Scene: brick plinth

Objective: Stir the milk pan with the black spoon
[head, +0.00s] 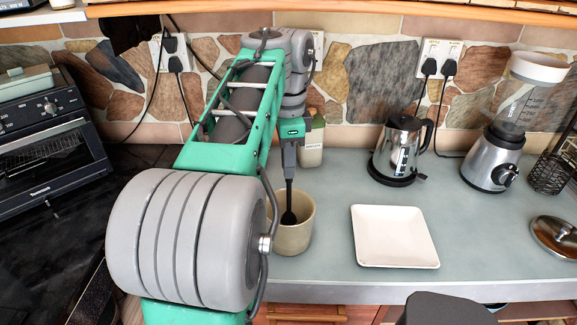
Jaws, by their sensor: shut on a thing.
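My gripper (289,172) is shut on the black spoon (289,200) and points straight down. The spoon hangs upright below the jaws, with its dark bowl low. A beige round pot (295,241), which I take as the milk pan, stands on the grey counter near its front edge. The spoon's bowl is inside the pot's mouth, below the rim. Whether it touches the bottom or the wall I cannot tell. My arm hides the pot's left side, and no handle shows.
A white square plate (394,237) lies right of the pot. Behind stand a bottle with a green top (312,145), a steel kettle (400,147) and a blender (497,150). A lid (556,235) lies at the right. A toaster oven (48,140) is at the left.

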